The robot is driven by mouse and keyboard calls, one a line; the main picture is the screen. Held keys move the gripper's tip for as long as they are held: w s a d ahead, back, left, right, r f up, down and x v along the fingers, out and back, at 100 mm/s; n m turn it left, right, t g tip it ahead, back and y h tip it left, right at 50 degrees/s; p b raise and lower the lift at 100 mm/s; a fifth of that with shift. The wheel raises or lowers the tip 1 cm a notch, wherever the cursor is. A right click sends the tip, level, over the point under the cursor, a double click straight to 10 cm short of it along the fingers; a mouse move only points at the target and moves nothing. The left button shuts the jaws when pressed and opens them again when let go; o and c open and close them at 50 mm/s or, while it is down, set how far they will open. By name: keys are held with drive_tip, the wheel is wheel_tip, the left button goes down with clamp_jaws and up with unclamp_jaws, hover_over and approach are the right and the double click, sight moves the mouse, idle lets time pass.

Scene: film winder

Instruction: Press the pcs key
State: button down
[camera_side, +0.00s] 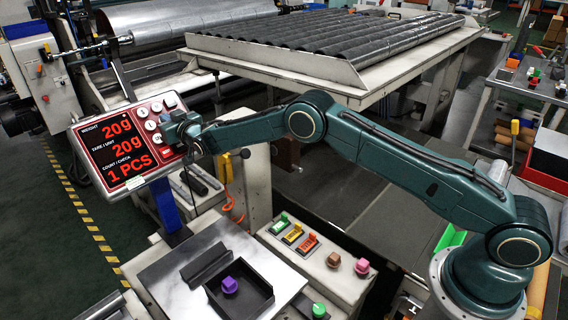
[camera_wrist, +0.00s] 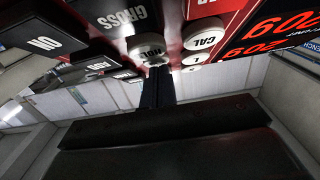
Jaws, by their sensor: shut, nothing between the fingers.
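The scale's red and black panel (camera_side: 112,150) stands tilted at the left in the side view. Its display reads 20g, 20g and 1 PCS, with white keys along its right side. My gripper (camera_side: 180,131) is at those keys and covers some of them. In the wrist view the panel is upside down, and the dark fingers of my gripper (camera_wrist: 157,72) are shut and empty. Their tips are at or just short of a round white key (camera_wrist: 148,48) whose label I cannot read. A CAL key (camera_wrist: 204,38) and a GROSS key (camera_wrist: 120,18) are beside it. I cannot pick out the pcs key.
Below the panel, a metal plate bears a black tray (camera_side: 258,301) with a purple-knobbed weight (camera_side: 229,286). A control box (camera_side: 335,285) with coloured switches and knobs stands right of it. A rack of dark rolls (camera_side: 320,45) stands behind my arm.

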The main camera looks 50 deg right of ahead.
drive_tip(key=shift+s+d+f, duration=0.1)
drive_tip(key=shift+d+f, duration=0.1)
drive_tip(key=shift+f, duration=0.85)
drive_tip(key=shift+s+a+r, duration=0.1)
drive_tip(key=shift+s+r, duration=0.3)
drive_tip(key=shift+r, duration=0.35)
drive_tip(key=shift+s+r, duration=0.35)
drive_tip(key=shift+r, duration=0.4)
drive_tip(key=shift+s+a+r, duration=0.1)
drive_tip(key=shift+s+r, duration=0.3)
drive_tip(key=shift+r, duration=0.35)
drive_tip(key=s+r, duration=0.1)
drive_tip(key=s, duration=0.9)
